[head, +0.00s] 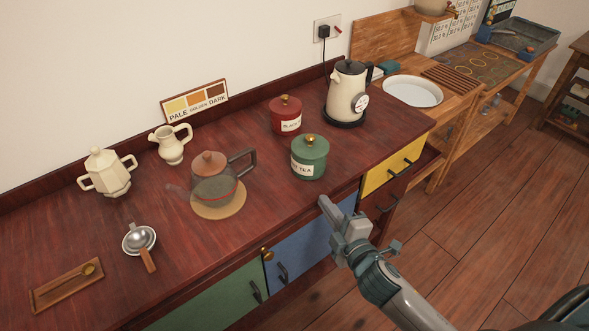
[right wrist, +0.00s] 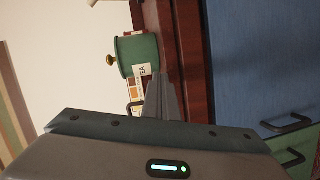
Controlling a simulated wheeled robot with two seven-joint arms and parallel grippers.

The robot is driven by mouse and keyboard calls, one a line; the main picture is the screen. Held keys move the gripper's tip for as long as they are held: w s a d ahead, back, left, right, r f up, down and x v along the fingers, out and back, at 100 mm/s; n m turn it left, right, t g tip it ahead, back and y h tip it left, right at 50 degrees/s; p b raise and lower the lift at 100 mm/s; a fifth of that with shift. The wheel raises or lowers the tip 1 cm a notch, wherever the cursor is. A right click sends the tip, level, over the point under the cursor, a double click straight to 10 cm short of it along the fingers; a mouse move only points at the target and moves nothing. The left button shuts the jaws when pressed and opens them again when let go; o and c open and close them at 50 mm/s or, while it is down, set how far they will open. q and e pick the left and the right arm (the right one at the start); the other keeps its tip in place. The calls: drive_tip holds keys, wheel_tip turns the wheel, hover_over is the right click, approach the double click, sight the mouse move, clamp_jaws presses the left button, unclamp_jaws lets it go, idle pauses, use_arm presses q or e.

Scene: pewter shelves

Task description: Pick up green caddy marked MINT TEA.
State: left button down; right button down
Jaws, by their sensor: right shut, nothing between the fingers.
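The green caddy (head: 310,160) stands upright on the dark red wooden counter, near its front edge. It has a brass knob on its lid and a white label, of which "T TEA" can be read in the head view. My right gripper (head: 323,203) is shut and empty, just in front of the counter edge, below and apart from the caddy. In the right wrist view the caddy (right wrist: 140,52) appears turned sideways, beyond the tips of the shut fingers (right wrist: 160,80). My left gripper is not in view.
A red caddy (head: 286,115) stands behind the green one, with a cream kettle (head: 346,90) to the right. A glass teapot (head: 214,185) on a round mat stands to the left. The counter front has blue (head: 310,245) and yellow (head: 393,165) panels with dark handles.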

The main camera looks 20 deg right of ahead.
drive_tip(key=a+r+n+y, duration=0.1)
drive_tip(key=w+r+n+t+y, duration=0.1)
drive_tip(key=n, duration=0.1)
drive_tip(key=w+a+r+n, duration=0.1)
drive_tip(key=shift+a+r+n+y, duration=0.3)
drive_tip(key=shift+n+y, duration=0.1)
